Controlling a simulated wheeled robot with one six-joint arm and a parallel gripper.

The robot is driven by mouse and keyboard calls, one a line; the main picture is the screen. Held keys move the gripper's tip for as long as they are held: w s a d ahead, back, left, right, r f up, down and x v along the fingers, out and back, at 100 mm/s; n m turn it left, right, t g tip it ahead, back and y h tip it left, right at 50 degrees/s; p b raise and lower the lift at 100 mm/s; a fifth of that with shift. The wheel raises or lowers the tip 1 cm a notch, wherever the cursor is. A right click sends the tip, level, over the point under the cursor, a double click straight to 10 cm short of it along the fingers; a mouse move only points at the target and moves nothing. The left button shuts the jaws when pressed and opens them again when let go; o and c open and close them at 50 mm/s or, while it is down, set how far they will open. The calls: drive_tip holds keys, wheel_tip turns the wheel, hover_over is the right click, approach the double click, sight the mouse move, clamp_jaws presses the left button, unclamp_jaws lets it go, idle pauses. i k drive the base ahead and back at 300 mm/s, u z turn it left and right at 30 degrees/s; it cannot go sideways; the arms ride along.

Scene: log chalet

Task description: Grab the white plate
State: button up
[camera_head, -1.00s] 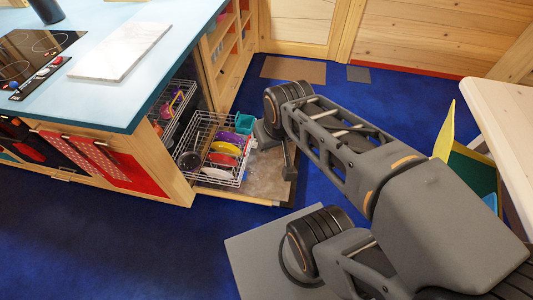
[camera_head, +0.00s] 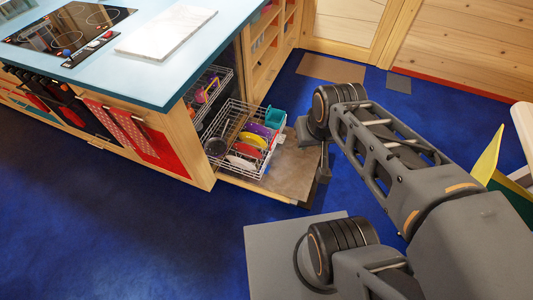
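A white plate (camera_head: 240,161) stands among other dishes at the front of the pulled-out lower dishwasher rack (camera_head: 232,178). Only part of it shows between the wires and the other plates. My gripper (camera_head: 322,178) hangs at the end of my arm, just right of the rack and over the edge of the open dishwasher door (camera_head: 290,160). It is apart from the plate. It is seen small and edge-on, so its finger opening cannot be made out.
The rack also holds a yellow plate (camera_head: 253,139), a red plate (camera_head: 247,151), a dark pan (camera_head: 216,146) and a teal cup (camera_head: 275,117). An upper rack (camera_head: 207,95) sits partly out. The kitchen island (camera_head: 160,90) is at left. Blue floor (camera_head: 120,230) in front is clear.

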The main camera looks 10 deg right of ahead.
sight(235, 161)
drive_tip(key=u, duration=2)
drive_tip(key=i, duration=1.7)
drive_tip(key=z, duration=2.6)
